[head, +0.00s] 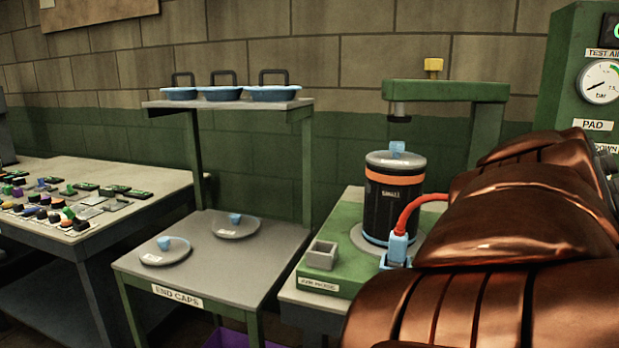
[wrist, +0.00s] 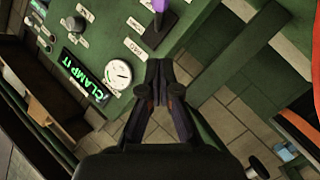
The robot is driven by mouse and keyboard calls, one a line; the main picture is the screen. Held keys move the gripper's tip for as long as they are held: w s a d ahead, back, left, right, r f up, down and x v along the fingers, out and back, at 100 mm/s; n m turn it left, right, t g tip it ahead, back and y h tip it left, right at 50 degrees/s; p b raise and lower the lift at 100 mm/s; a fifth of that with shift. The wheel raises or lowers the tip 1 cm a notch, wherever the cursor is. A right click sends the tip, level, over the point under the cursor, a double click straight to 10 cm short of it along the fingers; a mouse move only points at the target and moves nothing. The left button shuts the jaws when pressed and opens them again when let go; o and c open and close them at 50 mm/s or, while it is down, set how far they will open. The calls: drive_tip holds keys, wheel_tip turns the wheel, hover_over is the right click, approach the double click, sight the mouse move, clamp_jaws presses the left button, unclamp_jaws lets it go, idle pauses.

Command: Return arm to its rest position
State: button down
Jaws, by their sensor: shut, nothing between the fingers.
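My gripper (wrist: 160,72) shows in the wrist view, its two dark fingers meeting at the tips with nothing between them. It is in front of a green control panel (wrist: 105,32) and seems clear of it, though the exact gap cannot be told. The panel carries a round gauge (wrist: 117,72), a lit CLAMP IT display (wrist: 86,78) and a purple-topped lever (wrist: 160,6). The gripper cannot be made out in the head view, where a brown padded arm cover fills the lower right.
In the head view, a black cylinder with an orange band (head: 393,205) stands on the green fixture (head: 335,243), under a green overhead arm (head: 440,92). A red hose (head: 418,208) joins a blue connector (head: 398,248). An end-caps stand (head: 200,272) and a cluttered table (head: 130,178) are left.

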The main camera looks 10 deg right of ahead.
drive_tip(key=s+a+f+g+y, duration=0.2)
drive_tip(key=a+f+y, duration=0.45)
drive_tip(key=f, duration=0.75)
drive_tip(key=s+a+f+g+y, duration=0.25)
drive_tip(key=a+f, duration=0.65)
drive_tip(key=f, duration=0.5)
drive_tip(key=s+a+f+n+g+y, duration=0.2)
drive_tip(key=s+a+f+g, duration=0.1)
drive_tip(key=s+a+f, duration=0.3)
drive_tip(key=s+a+f+n+g+y, duration=0.1)
drive_tip(key=s+a+f+g+y, duration=0.1)
drive_tip(key=s+a+f+g, duration=0.45)
wheel_tip(320, 180, up, 22)
drive_tip(key=s+a+t+p, duration=0.1)
drive_tip(key=t+p, duration=0.3)
drive_tip(key=p, duration=1.5)
drive_tip(key=shift+s+a+r, duration=0.25)
drive_tip(key=shift+s, duration=0.35)
